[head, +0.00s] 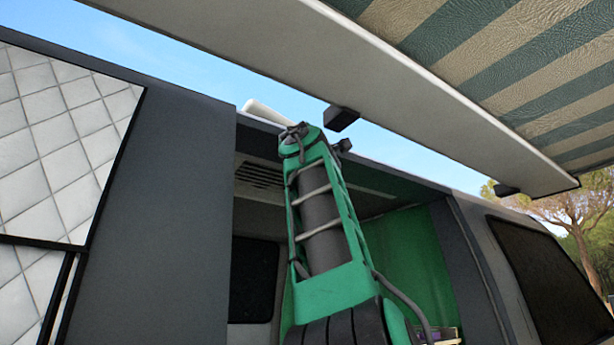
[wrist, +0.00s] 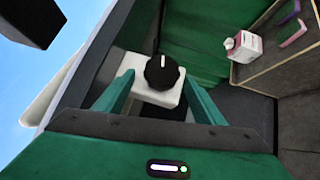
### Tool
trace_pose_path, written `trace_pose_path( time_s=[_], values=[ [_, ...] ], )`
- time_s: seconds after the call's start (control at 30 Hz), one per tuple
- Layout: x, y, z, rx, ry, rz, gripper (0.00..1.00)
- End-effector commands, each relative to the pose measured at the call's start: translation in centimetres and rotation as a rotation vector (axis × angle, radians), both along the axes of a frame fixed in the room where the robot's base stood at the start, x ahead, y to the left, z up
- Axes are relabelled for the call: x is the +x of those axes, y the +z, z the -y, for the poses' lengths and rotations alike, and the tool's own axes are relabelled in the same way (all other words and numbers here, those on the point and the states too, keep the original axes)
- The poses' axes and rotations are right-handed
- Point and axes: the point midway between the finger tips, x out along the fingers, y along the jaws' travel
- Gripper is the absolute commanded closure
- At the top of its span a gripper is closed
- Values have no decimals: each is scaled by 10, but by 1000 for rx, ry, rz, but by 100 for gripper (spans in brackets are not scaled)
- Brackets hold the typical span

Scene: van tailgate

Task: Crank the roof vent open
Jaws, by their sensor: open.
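A black round knob (wrist: 162,73) with a white pointer mark sits on a white block (wrist: 139,91) in the wrist view. The mark points toward the top of the picture. My gripper (wrist: 158,77) is open, with one green finger on each side of the block and knob. I cannot tell whether the fingers touch the block. A white panel (head: 268,112), which looks like the roof vent lid, sticks up above the van roof edge in the head view. It also shows against the sky in the wrist view (wrist: 46,98). My gripper is hidden behind my arm in the head view.
A striped awning (head: 500,65) with a pale case (head: 300,55) and dark brackets (head: 341,118) hangs close above my arm. The van's dark side wall (head: 180,190) frames the opening.

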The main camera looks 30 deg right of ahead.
Motion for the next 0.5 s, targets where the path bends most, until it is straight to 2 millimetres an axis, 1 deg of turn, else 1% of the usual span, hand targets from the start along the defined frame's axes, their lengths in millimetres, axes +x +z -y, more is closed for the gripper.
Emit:
trace_pose_path(
  time_s=[0.5],
  values=[
    [-28,-4,-28,0,4,1,37]
  ],
)
